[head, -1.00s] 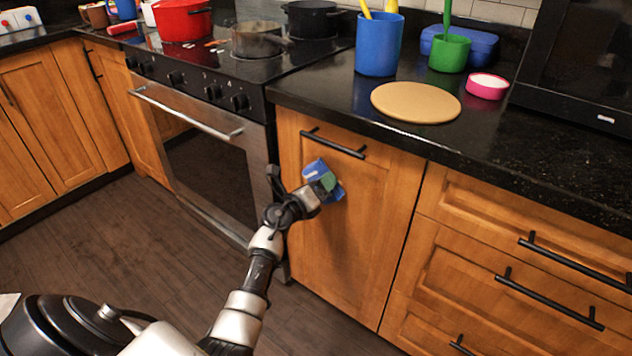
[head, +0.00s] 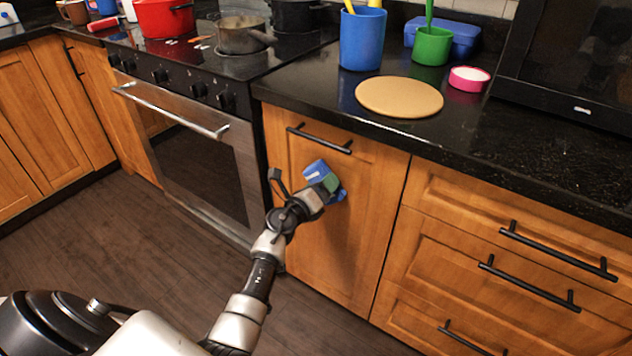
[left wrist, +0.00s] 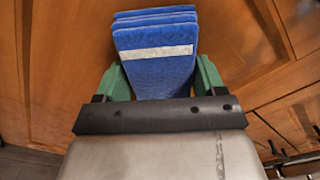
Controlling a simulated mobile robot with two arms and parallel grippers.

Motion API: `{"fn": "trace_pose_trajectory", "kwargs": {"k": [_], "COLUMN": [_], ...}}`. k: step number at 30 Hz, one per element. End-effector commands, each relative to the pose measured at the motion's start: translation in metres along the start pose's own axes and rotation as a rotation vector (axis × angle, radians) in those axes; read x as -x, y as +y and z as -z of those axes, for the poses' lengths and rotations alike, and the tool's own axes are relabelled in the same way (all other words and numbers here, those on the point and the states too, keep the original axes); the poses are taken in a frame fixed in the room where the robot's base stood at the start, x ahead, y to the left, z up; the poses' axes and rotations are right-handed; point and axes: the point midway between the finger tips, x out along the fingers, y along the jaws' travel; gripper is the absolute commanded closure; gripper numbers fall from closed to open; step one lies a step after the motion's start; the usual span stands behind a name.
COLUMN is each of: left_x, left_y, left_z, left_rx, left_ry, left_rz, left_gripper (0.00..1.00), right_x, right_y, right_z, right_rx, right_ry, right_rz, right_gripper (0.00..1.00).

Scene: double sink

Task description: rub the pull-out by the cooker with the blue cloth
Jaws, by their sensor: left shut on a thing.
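The pull-out (head: 345,235) is the wooden front with a black bar handle (head: 318,138), just right of the cooker (head: 190,130). My left gripper (head: 328,185) is in front of its upper middle part, below the handle. It is shut on the folded blue cloth (head: 316,171). In the left wrist view the cloth (left wrist: 155,65) has a pale stripe and sits between the green fingers, against or very near the wood. Whether it touches the wood cannot be told for certain. My right gripper is not in view.
Wooden drawers (head: 490,260) with protruding black handles are to the right. The dark counter above holds a round tan board (head: 399,97), a blue cup (head: 361,40), a green cup (head: 432,47) and a pink bowl (head: 469,78). Pots stand on the cooker. The floor (head: 100,240) in front is clear.

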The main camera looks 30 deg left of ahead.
Motion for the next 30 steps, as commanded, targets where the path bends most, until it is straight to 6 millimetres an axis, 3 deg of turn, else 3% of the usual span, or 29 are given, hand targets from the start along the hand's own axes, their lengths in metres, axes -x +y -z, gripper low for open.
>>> {"fn": "trace_pose_trajectory", "kwargs": {"k": [6, 16, 30], "left_x": [0.001, -0.002, -0.001], "left_y": [-0.009, -0.01, 0.014], "left_z": [0.008, 0.008, -0.015], "left_rx": [0.001, -0.002, -0.002], "left_ry": [0.001, -0.002, -0.003], "left_rz": [0.001, 0.0, -0.001], "left_gripper": [0.49, 0.49, 0.49], "right_x": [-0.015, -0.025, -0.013], "right_y": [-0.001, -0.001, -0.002], "right_z": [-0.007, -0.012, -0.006], "right_rx": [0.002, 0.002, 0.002], "right_ry": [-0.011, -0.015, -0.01], "right_rz": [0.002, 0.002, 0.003], "right_gripper": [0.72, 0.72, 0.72]}}
